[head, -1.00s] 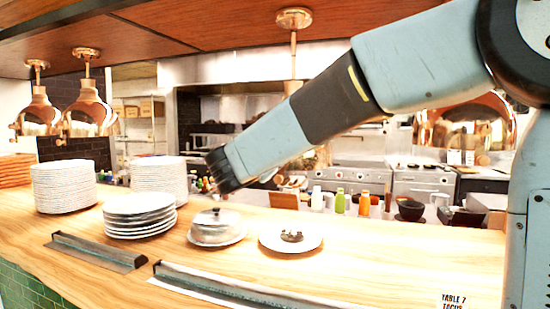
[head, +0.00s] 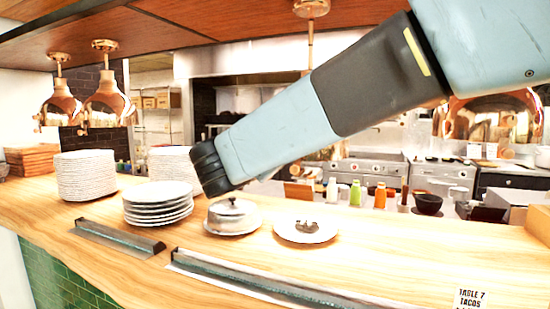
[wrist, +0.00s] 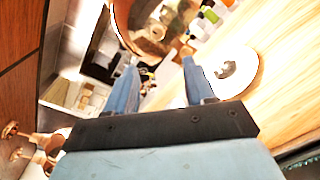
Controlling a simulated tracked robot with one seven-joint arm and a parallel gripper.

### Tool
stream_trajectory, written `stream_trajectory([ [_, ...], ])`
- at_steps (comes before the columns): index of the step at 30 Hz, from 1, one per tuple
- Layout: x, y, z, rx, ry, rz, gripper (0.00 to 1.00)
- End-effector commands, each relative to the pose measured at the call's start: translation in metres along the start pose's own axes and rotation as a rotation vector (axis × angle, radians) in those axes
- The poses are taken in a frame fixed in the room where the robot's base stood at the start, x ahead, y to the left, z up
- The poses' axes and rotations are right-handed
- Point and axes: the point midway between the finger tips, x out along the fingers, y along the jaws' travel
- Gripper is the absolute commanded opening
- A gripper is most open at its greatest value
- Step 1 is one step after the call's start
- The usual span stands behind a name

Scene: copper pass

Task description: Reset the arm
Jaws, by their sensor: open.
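My arm (head: 275,135) reaches from the upper right across the head view, above the wooden counter (head: 370,270). Its dark end hangs above and behind the plates; my gripper's fingers do not show there. In the wrist view my gripper (wrist: 160,72) is open, its two blue fingers apart with nothing held between them. A white plate with a small dark item (wrist: 226,69) shows beyond the right finger. The same plate (head: 288,236) lies on the counter in the head view.
A covered dish (head: 232,214), a low plate stack (head: 158,205) and taller stacks (head: 86,175) stand on the counter. Copper lamps (head: 108,103) hang at left, and a copper shade (wrist: 150,25) shows in the wrist view. Bottles (head: 355,193) stand behind. The front-right counter is mostly clear.

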Motion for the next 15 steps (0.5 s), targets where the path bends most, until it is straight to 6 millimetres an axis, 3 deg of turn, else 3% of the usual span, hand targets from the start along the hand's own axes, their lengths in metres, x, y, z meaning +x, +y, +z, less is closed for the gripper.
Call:
stream_trajectory([
  [5, 0.013, -0.036, 0.022, 0.072, 0.0, -0.116, 0.54],
  [10, 0.025, -0.122, 0.064, 0.28, -0.004, -0.385, 0.54],
  [15, 0.014, -0.205, 0.094, 0.556, -0.016, -0.652, 0.54],
])
